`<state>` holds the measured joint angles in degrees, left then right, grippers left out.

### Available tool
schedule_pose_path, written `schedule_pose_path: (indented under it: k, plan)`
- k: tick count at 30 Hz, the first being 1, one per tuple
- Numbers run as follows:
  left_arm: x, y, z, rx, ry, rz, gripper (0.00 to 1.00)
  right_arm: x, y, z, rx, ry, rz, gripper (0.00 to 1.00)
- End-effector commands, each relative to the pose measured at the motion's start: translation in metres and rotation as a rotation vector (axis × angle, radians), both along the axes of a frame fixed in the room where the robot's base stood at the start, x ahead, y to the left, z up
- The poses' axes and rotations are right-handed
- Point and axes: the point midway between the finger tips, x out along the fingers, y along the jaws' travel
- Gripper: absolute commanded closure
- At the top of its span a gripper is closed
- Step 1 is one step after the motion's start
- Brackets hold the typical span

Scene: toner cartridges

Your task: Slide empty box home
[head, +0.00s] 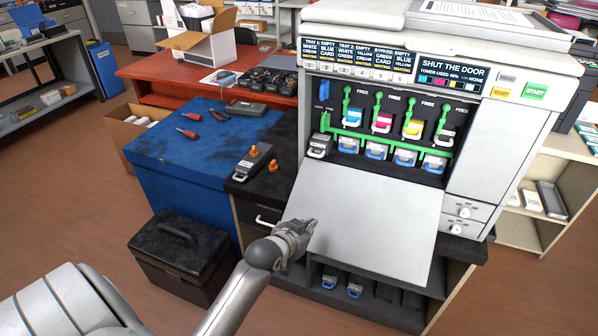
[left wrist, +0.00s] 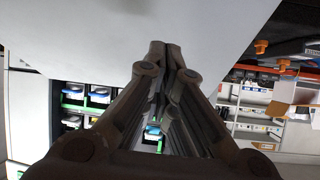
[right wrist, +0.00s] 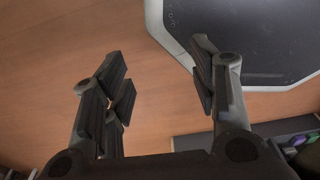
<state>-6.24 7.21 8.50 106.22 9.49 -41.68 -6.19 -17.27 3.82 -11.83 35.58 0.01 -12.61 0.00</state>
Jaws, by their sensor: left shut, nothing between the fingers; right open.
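The printer (head: 415,35) stands at the right with its front door (head: 370,215) folded down, exposing the bay. Inside, a grey box with a white handle (head: 319,146) sits at the left end of the lower row, beside several blue-handled boxes (head: 376,151). I cannot tell which box is the empty one. My left gripper (head: 308,226) is shut and empty at the left edge of the lowered door; in the left wrist view its fingers (left wrist: 166,52) are together against the pale panel. My right gripper (right wrist: 160,78) is open and empty, seen only in the right wrist view above the brown floor.
A dark counter left of the door holds a grey box (head: 250,163) and orange knobs (head: 273,165). A blue bench (head: 190,150) with red-handled tools is further left. A shelf below the door holds blue-handled boxes (head: 329,281). A black case (head: 180,245) stands on the floor.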

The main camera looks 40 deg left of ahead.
Motion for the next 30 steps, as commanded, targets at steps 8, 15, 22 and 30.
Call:
schedule_pose_path:
  k: [8, 15, 22, 30]
  plan:
    - [0.071, 0.067, 0.063, -0.010, -0.293, 0.122, 1.00, -0.001, -0.010, 0.001, -0.011, 0.001, 0.000, 0.46]
    - [0.092, 0.093, 0.081, -0.014, -0.396, 0.172, 1.00, 0.000, -0.017, -0.003, -0.020, 0.001, -0.004, 0.46]
    - [0.115, 0.098, 0.074, -0.014, -0.399, 0.173, 1.00, 0.000, -0.016, -0.026, -0.019, 0.000, -0.004, 0.46]
    - [0.150, 0.107, 0.068, -0.013, -0.396, 0.173, 1.00, 0.001, -0.015, -0.056, -0.018, -0.001, -0.003, 0.46]
